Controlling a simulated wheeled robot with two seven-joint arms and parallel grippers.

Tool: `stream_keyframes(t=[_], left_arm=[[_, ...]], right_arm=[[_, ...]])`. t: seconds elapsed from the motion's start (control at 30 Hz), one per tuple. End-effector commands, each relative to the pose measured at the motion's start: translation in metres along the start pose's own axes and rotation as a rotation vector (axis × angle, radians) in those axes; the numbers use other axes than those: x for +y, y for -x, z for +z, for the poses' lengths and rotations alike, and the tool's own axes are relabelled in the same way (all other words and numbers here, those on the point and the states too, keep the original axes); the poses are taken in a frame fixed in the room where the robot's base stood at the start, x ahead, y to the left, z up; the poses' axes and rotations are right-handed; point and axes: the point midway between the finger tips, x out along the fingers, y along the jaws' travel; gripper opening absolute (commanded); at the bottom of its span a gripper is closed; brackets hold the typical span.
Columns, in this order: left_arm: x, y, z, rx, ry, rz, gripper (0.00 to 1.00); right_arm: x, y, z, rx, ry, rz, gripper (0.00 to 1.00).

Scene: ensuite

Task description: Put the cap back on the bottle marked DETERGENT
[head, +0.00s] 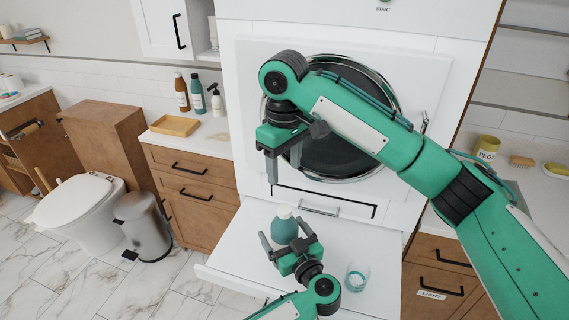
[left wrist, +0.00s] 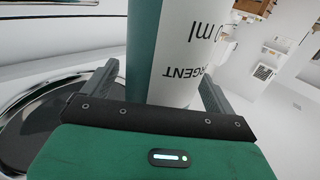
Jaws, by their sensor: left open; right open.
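The teal bottle (head: 285,230) with a pale top (head: 284,212) stands upright on the white pull-out shelf. In the left wrist view the bottle (left wrist: 178,60) shows a white label with upside-down letters ending "RGENT". My left gripper (head: 285,236) is open, with its fingers on either side of the bottle; whether they touch it I cannot tell. A clear, bluish cup-like piece (head: 357,275) stands on the shelf to the right of the bottle; I cannot tell if it is the cap. My right gripper (head: 284,172) is open and empty, pointing down above the bottle.
The white shelf (head: 228,262) juts out below the round dark machine door (head: 345,150). The left counter holds a wooden tray (head: 175,125) and several bottles (head: 197,93). A yellow PEGS tub (head: 487,147) stands on the right counter. A bin (head: 146,225) stands by the toilet.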

Motion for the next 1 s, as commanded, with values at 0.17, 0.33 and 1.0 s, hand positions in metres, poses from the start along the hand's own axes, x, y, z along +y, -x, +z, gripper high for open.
stream_keyframes(t=[0.17,0.33,1.0], left_arm=[[0.000,0.020,0.003,-0.004,0.002,0.001,0.90],[0.000,0.058,0.004,-0.007,0.003,0.002,0.90],[0.000,0.137,0.000,-0.001,-0.001,0.000,0.90]], right_arm=[[0.000,-0.006,0.000,0.000,0.000,0.000,0.55],[0.000,-0.015,0.000,0.000,0.000,0.000,0.55],[0.000,-0.029,0.000,0.000,0.000,0.000,0.55]])
